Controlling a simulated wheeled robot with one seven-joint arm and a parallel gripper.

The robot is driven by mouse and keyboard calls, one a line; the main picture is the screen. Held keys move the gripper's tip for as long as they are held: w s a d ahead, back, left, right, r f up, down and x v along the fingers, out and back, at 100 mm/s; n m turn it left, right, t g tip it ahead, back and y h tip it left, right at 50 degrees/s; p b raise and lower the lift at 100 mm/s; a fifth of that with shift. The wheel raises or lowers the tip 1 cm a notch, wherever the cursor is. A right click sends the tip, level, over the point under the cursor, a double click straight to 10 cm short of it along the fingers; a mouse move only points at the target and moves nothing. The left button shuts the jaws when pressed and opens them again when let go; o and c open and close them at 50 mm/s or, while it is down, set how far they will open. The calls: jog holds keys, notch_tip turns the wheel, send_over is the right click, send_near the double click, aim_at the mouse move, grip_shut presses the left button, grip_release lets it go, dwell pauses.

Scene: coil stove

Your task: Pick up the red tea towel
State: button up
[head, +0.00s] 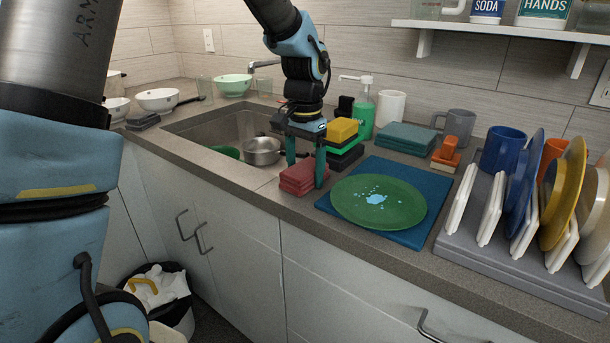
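The red tea towel (298,179) is a folded stack on the counter, between the sink and the blue mat. My gripper (306,175) points straight down over it with its two teal fingers spread apart. One finger comes down behind the towel's far left part, and the other is at its right edge. I cannot tell whether either finger touches the cloth. The towel looks flat on the counter, not lifted.
A green plate (378,203) with pale blue spots lies on a blue mat (432,187) to the right. The sink (222,131) holding a metal pot (262,151) is to the left. A yellow sponge (342,130) and soap bottle (361,112) stand behind. A dish rack (520,262) is far right.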

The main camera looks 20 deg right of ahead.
aim_at(305, 167)
jog(key=c, duration=0.9)
jog(key=shift+c, duration=0.2)
notch_tip(305, 167, up, 10)
jog(key=shift+r+b, duration=0.1)
jog(key=shift+b, duration=0.5)
jog(key=o, duration=0.9)
jog(key=shift+c, duration=0.2)
jog(key=c, duration=0.7)
